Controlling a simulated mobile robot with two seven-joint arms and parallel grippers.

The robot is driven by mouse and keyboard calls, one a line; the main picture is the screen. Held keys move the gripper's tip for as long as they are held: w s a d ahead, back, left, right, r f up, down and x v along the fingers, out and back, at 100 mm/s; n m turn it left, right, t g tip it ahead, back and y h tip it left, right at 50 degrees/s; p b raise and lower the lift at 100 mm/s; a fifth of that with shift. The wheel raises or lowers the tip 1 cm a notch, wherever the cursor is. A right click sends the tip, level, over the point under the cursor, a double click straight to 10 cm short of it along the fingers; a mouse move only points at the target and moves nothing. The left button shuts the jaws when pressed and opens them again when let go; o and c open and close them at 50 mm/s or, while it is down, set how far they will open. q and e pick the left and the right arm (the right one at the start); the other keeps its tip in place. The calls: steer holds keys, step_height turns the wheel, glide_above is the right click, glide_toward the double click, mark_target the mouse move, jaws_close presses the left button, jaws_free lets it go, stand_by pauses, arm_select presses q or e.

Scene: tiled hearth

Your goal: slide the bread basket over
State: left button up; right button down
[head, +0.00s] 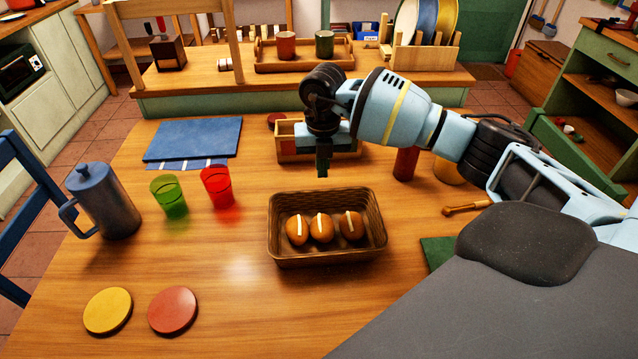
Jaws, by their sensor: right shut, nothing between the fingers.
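The bread basket (327,259) is a brown woven rectangular basket on the wooden table, near the middle of the head view. It holds three rolls (321,228) with pale stripes. My right gripper (322,172) points down just behind the basket's far rim, its fingers shut and empty. Whether it touches the rim is hard to tell; it seems to be above or behind it. My left gripper is not in view.
Left of the basket stand a red glass (217,187), a green glass (169,197) and a grey-blue jug (101,202). Yellow (108,311) and red (173,310) coasters lie front left. A wooden box (289,145) sits behind the gripper. Bare table (235,270) lies left of the basket.

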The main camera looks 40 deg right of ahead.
glide_above(321, 212)
step_height(321, 212, down, 9)
steer(key=shift+s+r, duration=0.1)
steer(key=shift+f, duration=0.5)
